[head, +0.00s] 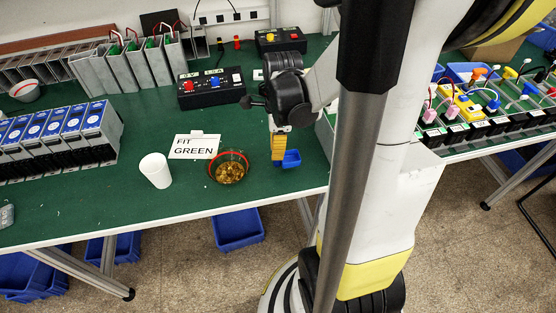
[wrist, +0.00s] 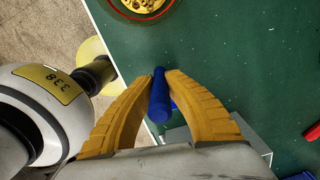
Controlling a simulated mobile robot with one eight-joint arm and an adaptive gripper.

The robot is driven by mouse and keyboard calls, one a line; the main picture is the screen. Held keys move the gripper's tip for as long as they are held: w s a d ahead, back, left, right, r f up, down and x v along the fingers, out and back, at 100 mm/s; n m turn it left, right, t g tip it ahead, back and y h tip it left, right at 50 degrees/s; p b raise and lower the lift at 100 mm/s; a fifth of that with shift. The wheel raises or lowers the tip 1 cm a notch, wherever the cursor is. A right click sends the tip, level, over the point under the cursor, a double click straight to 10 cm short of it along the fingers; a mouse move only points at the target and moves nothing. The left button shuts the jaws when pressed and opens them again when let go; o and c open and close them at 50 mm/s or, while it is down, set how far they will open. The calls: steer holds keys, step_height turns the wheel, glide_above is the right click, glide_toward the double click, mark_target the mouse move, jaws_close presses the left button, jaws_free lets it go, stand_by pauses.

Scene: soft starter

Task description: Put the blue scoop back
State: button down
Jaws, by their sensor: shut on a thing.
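The blue scoop (head: 291,157) is at my gripper's tip in the head view, close to the green table's front edge. My gripper (head: 279,157) has yellow fingers that point down there. In the wrist view the fingers of my gripper (wrist: 160,85) are shut on the blue handle of the scoop (wrist: 159,105). The scoop's bowl is hidden in the wrist view. I cannot tell whether the scoop touches the table.
A round bowl (head: 229,168) of small brass-coloured parts stands left of my gripper and shows in the wrist view (wrist: 145,5). A white cup (head: 156,170) and a "FIT GREEN" sign (head: 195,147) are further left. Black control boxes (head: 211,88) stand behind.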

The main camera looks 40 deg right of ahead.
steer(key=shift+f+b, duration=0.6)
steer(key=shift+f, duration=1.05)
steer(key=shift+f, duration=0.2)
steer(key=c, duration=1.5)
jaws_free()
steer(key=shift+r, duration=0.15)
